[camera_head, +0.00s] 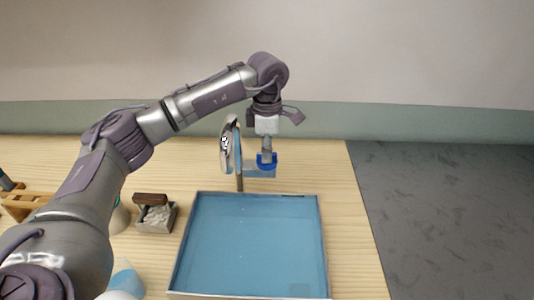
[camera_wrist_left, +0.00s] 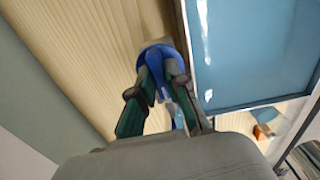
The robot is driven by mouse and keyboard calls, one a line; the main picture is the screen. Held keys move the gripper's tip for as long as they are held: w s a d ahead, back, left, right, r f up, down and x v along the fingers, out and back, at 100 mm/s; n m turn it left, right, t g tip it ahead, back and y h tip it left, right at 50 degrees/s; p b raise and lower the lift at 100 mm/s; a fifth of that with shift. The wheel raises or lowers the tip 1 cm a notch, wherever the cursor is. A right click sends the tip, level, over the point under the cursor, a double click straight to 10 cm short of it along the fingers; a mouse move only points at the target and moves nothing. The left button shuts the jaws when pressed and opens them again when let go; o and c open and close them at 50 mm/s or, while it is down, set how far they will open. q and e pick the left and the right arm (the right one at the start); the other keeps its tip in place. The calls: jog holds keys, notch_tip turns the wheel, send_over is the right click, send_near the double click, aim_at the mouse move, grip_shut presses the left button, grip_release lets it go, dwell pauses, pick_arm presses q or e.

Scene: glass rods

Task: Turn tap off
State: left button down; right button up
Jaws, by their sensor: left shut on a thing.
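The tap (camera_head: 228,150) stands behind the blue basin, with a silvery curved spout and a blue handle (camera_head: 267,162) on its right side. My left gripper (camera_head: 266,153) reaches down from above and is shut on the blue handle. In the left wrist view the handle (camera_wrist_left: 150,54) shows around and between the dark green fingers (camera_wrist_left: 158,85). The fingers hide part of it. My right gripper is in neither view.
The blue basin (camera_head: 250,245) fills the middle front of the wooden table (camera_head: 345,215). A small box (camera_head: 158,216) with a brown block and a wooden rack (camera_head: 25,201) stand to the left. The table ends at the right, above a dark floor.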

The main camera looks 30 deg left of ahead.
pick_arm(q)
jog(key=shift+r, duration=0.1)
dwell(0.5)
jog(key=c, duration=1.2)
grip_release()
jog(key=shift+o, duration=0.2)
notch_tip(320, 180, up, 12)
